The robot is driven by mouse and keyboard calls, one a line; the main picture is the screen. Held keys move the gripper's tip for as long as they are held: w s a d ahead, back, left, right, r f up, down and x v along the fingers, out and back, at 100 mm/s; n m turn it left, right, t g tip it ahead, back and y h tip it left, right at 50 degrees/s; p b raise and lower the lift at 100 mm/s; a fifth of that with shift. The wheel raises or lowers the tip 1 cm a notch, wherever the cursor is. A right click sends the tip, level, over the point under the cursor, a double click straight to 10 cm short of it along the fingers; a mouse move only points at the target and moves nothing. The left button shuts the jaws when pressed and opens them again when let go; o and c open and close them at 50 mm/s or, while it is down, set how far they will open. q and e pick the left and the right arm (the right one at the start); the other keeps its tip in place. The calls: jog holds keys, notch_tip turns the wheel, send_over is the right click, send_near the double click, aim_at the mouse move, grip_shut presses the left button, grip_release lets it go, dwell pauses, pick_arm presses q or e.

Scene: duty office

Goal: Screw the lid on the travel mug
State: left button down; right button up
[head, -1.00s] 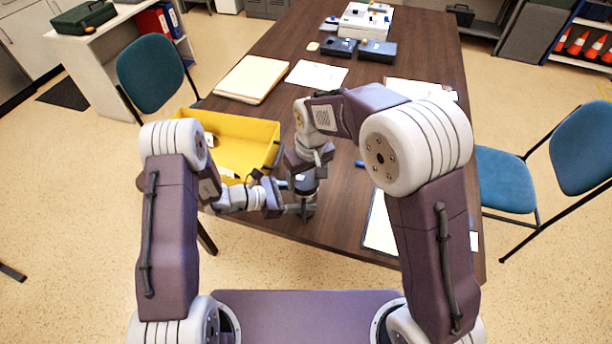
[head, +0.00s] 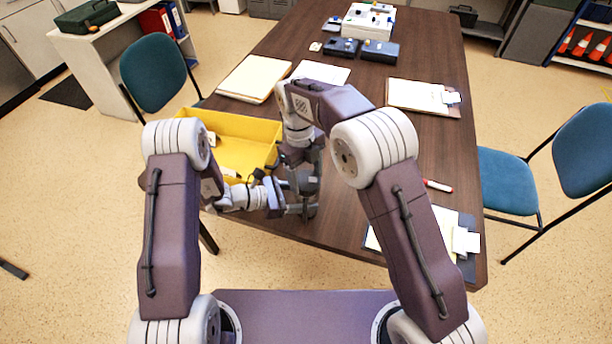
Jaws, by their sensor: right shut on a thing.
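The travel mug (head: 308,200) stands near the front left edge of the table, small and mostly hidden behind my grippers. My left gripper (head: 303,205) reaches it from the left, low down, with its fingers beside the mug; whether they press on it is not clear. My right gripper (head: 308,175) points down from above and is shut on the dark grey lid (head: 309,186), at the top of the mug. Its fingers cover part of the lid. I cannot tell whether the lid is seated on the mug.
A yellow bin (head: 245,128) stands close on the left, behind my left gripper. Papers and folders (head: 253,77) lie farther back. A clipboard (head: 425,96), a red and white marker (head: 438,186) and another clipboard (head: 466,240) lie right. Boxes (head: 370,22) stand at the far end.

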jog(key=o, duration=1.3)
jog(key=shift+o, duration=0.2)
jog(key=shift+r, duration=2.3)
jog(key=shift+c, duration=0.4)
